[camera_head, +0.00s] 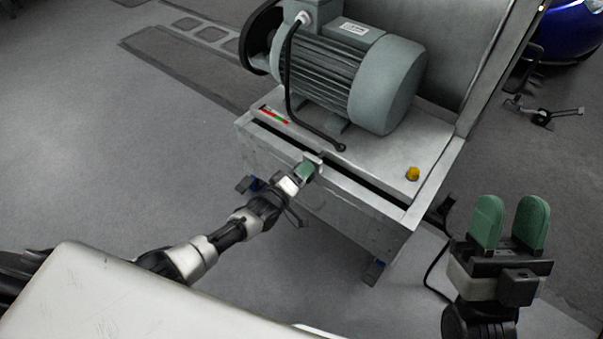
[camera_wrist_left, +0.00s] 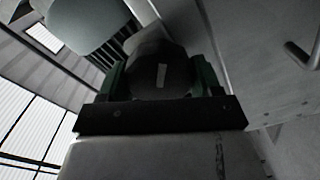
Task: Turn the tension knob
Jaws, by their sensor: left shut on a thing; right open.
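The tension knob (camera_wrist_left: 160,62) is a dark round knob with a pale rectangular mark, seen in the left wrist view between the green finger pads. My left gripper (camera_head: 306,168) is at the front edge of the grey machine bench and is shut on the knob. In the head view the fingers mostly hide the knob. My right gripper (camera_head: 509,222) is open and empty, green pads pointing up, at the lower right, apart from the bench.
The grey bench (camera_head: 365,217) carries a large grey-green motor (camera_head: 352,75) with a black cable. The floor at left is clear.

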